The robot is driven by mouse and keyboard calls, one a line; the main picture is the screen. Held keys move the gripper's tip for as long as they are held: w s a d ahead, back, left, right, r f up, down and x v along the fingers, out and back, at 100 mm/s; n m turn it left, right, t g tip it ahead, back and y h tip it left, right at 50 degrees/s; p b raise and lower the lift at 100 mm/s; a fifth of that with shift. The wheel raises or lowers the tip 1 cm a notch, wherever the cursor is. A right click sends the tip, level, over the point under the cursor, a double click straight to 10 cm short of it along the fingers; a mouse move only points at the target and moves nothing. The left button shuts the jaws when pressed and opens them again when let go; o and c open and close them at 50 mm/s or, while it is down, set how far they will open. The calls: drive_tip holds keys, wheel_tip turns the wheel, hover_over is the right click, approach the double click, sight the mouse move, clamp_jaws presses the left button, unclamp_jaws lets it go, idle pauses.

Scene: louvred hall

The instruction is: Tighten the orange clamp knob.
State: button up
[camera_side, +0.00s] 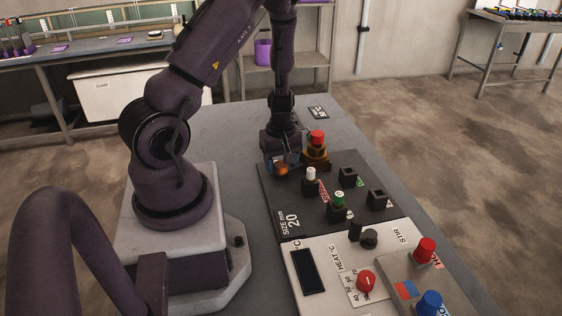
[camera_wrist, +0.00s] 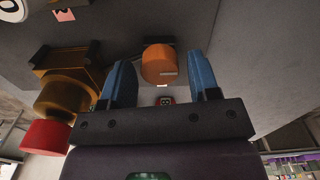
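The orange clamp knob (camera_wrist: 159,64) is a short round knob with a pale mark on its face. In the wrist view it lies between and just beyond the blue fingertips of my gripper (camera_wrist: 162,82). The fingers are apart, with a gap on both sides of the knob, and do not appear to touch it. In the side view the orange knob (camera_side: 281,169) shows low at the far left edge of the dark panel, partly hidden by my gripper (camera_side: 277,160).
A brass fitting with a red cap (camera_side: 317,137) stands close to the right of my gripper. The dark panel (camera_side: 278,213) carries several small blocks and a green-topped peg (camera_side: 339,196). A pale control box with a red dial (camera_side: 366,281) is nearer the camera.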

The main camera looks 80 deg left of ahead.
sight(280, 165)
drive_tip(key=shift+o, duration=0.2)
wheel_tip(280, 165, up, 13)
idle(0.6)
drive_tip(key=s+d+r+m+t, duration=0.2)
drive_tip(key=d+r+m, duration=0.7)
drive_tip(key=d, duration=0.1)
drive_tip(key=s+d+r+m+t, duration=0.1)
drive_tip(key=d+r+m+t, duration=0.2)
drive_tip(key=d+r+m, duration=0.6)
drive_tip(key=shift+s+d+m, duration=0.4)
drive_tip(key=shift+d+m, duration=0.4)
drive_tip(key=shift+d, duration=0.45)
